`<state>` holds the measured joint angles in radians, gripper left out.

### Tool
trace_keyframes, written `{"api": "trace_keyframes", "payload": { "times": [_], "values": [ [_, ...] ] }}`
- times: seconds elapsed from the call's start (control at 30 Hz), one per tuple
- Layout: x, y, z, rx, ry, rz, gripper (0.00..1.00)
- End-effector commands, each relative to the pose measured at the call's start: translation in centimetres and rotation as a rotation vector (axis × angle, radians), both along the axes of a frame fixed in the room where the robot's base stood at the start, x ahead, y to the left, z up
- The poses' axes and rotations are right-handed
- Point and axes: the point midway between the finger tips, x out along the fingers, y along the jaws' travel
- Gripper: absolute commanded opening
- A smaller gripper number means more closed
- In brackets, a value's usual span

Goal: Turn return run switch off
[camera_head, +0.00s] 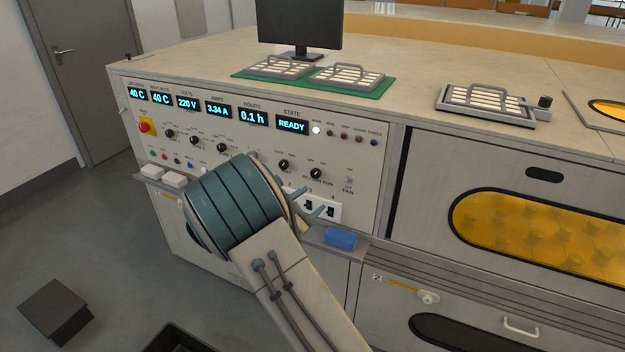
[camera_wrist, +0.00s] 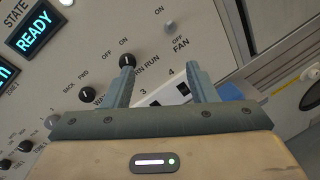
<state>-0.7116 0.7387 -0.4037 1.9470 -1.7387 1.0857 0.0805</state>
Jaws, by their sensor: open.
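The return run switch is a black round knob (camera_head: 316,173) on the cream control panel, with OFF and ON marks above it. In the wrist view the knob (camera_wrist: 127,60) shows just beyond the tip of my left finger, which covers part of its label. Its white pointer line looks turned towards ON, but it is small. My gripper (camera_wrist: 160,70) is open and empty, its fingers pointing at the panel. In the head view my gripper (camera_head: 312,196) is just below the knob. I cannot tell whether a finger touches it.
A small FAN toggle (camera_wrist: 170,28) is right of the knob, and another black knob (camera_wrist: 85,92) is left of it. Numbered sockets (camera_head: 331,211) lie below. A blue block (camera_head: 341,237) rests on the narrow ledge. The READY display (camera_head: 291,125) is above.

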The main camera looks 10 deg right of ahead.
Motion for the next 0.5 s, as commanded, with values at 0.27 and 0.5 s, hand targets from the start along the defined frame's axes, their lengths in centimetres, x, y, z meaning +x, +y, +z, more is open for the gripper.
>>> {"api": "trace_keyframes", "payload": {
  "times": [0.27, 0.5],
  "values": [
    [2.8, 4.5, -1.9, -0.160, 0.013, 0.176, 0.52],
    [5.3, 2.7, -1.9, -0.165, 0.013, 0.179, 0.52]
  ]
}}
